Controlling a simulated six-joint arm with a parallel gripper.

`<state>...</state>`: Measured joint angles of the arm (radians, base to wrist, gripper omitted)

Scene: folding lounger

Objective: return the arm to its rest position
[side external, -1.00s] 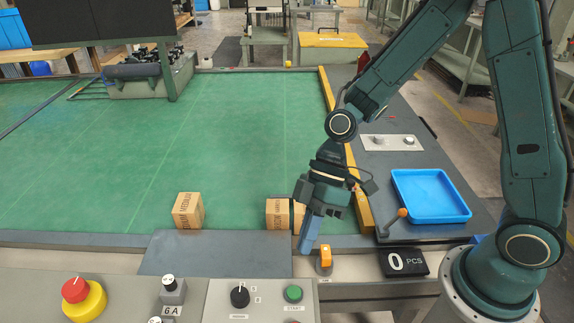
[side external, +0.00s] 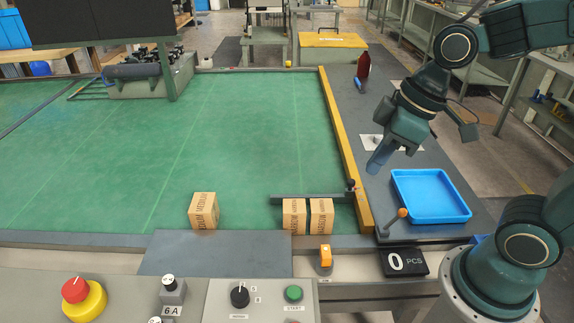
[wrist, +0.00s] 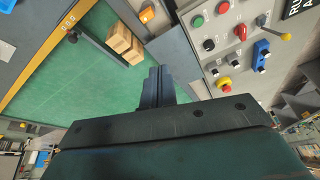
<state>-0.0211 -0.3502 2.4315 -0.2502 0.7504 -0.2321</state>
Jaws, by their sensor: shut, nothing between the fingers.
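My gripper (side external: 378,160) is in the air at the right, over the grey side table just beyond the blue tray. Its fingers point down and to the left, and they are shut with nothing between them. In the wrist view the closed fingers of my gripper (wrist: 155,88) also show together, with nothing held. My arm is raised and bent back over the right side of the scene.
Two cardboard boxes (side external: 307,216) stand side by side against a dark bar (side external: 305,198) on the green surface (side external: 240,130). Another box (side external: 203,211) stands to their left. A blue tray (side external: 430,196), an orange-knobbed lever (side external: 402,213) and a dark red bottle (side external: 363,66) are at the right.

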